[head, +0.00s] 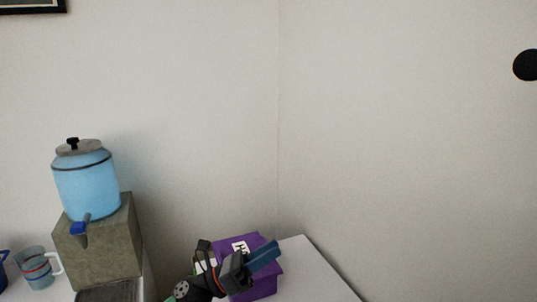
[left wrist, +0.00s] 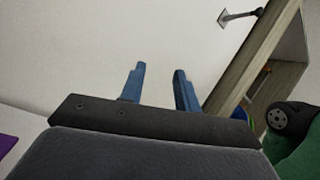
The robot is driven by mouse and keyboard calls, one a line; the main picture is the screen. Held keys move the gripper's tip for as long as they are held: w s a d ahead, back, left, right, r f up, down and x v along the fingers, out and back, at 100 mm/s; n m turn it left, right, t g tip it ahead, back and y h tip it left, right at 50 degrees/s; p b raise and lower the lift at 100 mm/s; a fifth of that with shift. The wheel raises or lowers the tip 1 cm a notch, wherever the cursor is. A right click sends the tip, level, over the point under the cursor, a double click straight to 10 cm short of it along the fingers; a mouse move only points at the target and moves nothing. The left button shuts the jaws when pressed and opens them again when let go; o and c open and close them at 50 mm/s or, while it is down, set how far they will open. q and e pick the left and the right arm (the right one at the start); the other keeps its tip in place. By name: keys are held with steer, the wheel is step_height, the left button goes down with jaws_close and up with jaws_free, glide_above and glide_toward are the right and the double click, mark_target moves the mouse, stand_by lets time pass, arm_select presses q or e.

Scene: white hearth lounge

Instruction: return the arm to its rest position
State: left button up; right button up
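My left gripper (head: 265,255) reaches in at the bottom of the head view, in front of a purple box (head: 240,243) on the white table. Its blue fingers point up and to the right in that view. In the left wrist view the two fingers of the gripper (left wrist: 158,80) stand apart with only pale wall between them, so it is open and empty. From the head view I cannot tell whether the gripper touches the box. My right gripper is not in view.
A blue drink dispenser (head: 86,183) stands on a grey block (head: 112,245) at the left, beside a clear cup (head: 35,268). The white table's (head: 315,275) right part is bare. The left wrist view shows a wooden edge (left wrist: 250,60) at right.

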arm_select(q)
steer(key=w+a+f+n+t+y, duration=0.3)
steer(key=a+n+t+y, duration=0.35)
steer(key=n+t, duration=0.75)
steer(key=s+a+f+n+g+y, duration=0.2)
steer(key=a+f+n+y, duration=0.3)
steer(key=f+n+y, duration=0.5)
steer(key=s+a+f+n+g+y, duration=0.2)
steer(key=a+f+n+y, duration=0.5)
steer(key=n, duration=0.5)
steer(key=s+a+f+n+g+h, duration=0.1)
steer(key=s+f+n+g, duration=0.4)
steer(key=s+f, duration=0.55)
steer(key=s+a+f+n+g, duration=0.25)
steer(key=s+f+g, duration=0.5)
steer(key=s, duration=0.65)
steer(key=s+d+f+g, duration=0.1)
steer(key=d+f, duration=0.2)
steer(key=f, duration=1)
steer(key=s+d+f+g, duration=0.1)
steer(key=d+f, duration=0.2)
steer(key=f, duration=1)
steer(key=shift+s+f+n+h, duration=0.15)
steer(key=shift+f+n+h, duration=0.1)
steer(key=shift+n+h, duration=0.1)
steer(key=shift+d, duration=0.1)
